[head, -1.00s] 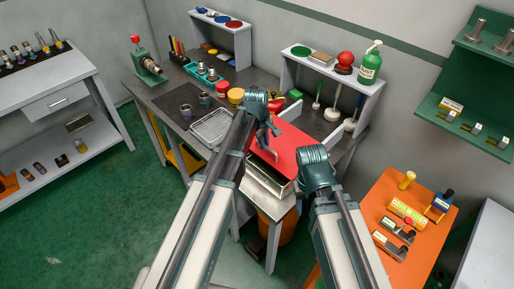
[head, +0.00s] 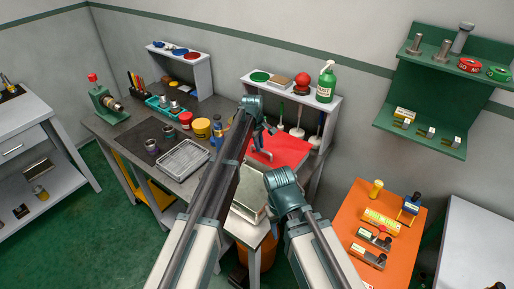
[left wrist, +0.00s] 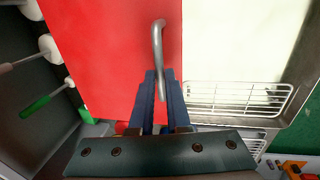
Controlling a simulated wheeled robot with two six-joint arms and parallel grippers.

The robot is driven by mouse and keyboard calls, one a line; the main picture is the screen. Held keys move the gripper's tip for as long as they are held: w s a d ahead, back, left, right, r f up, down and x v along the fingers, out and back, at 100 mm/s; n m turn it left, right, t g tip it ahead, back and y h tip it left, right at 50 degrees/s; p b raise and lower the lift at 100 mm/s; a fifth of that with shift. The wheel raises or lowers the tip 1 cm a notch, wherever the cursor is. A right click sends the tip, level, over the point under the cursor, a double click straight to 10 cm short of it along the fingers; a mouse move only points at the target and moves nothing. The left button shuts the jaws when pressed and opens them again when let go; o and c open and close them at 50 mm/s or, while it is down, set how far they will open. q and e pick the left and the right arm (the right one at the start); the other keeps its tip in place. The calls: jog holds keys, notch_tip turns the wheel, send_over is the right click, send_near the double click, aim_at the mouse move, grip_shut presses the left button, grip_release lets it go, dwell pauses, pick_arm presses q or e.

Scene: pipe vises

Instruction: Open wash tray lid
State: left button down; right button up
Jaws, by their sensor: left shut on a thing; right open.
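The wash tray's red lid (head: 284,150) lies behind the pale tray (head: 248,196), whose cream inside shows in front of it. In the left wrist view the red lid (left wrist: 115,50) fills the left and middle, with the cream tray inside (left wrist: 235,40) at right. I cannot tell the lid's exact tilt. My left gripper (head: 268,133) is shut on the lid's metal handle (left wrist: 158,45), which rises between its fingers (left wrist: 155,95) in the left wrist view. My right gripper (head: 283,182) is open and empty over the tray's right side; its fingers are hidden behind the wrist.
A shelf (head: 290,92) with a green bottle (head: 326,82) stands behind the lid. An orange table (head: 378,222) with vises is at right.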

pick_arm(q)
jog(key=c, duration=0.9)
grip_release()
jog(key=shift+r, duration=0.1)
jog(key=r+p, duration=0.4)
jog(key=s+a+r+p, duration=0.1)
jog(key=r+p, duration=0.4)
jog(key=s+r+p, duration=0.1)
jog(key=r+p, duration=0.3)
jog(key=shift+s+a+r, duration=0.1)
jog(key=shift+a+r, duration=0.05)
jog(key=shift+a, duration=0.1)
jog(key=s+f+m+b, duration=0.4)
jog(key=s+f+m, duration=0.1)
jog(key=s, duration=0.6)
jog(key=s+a+f+m+g+y+b, duration=0.1)
jog(key=s+f+m+b, duration=0.3)
jog(key=s, duration=0.8)
jog(key=s+a+f+m+g+y+b, duration=0.1)
jog(key=s+f+m+b, duration=0.4)
jog(key=s, duration=0.7)
jog(key=shift+a+f+m+b, duration=0.15)
jog(key=shift+f+m+b, duration=0.25)
jog(key=shift+m, duration=0.2)
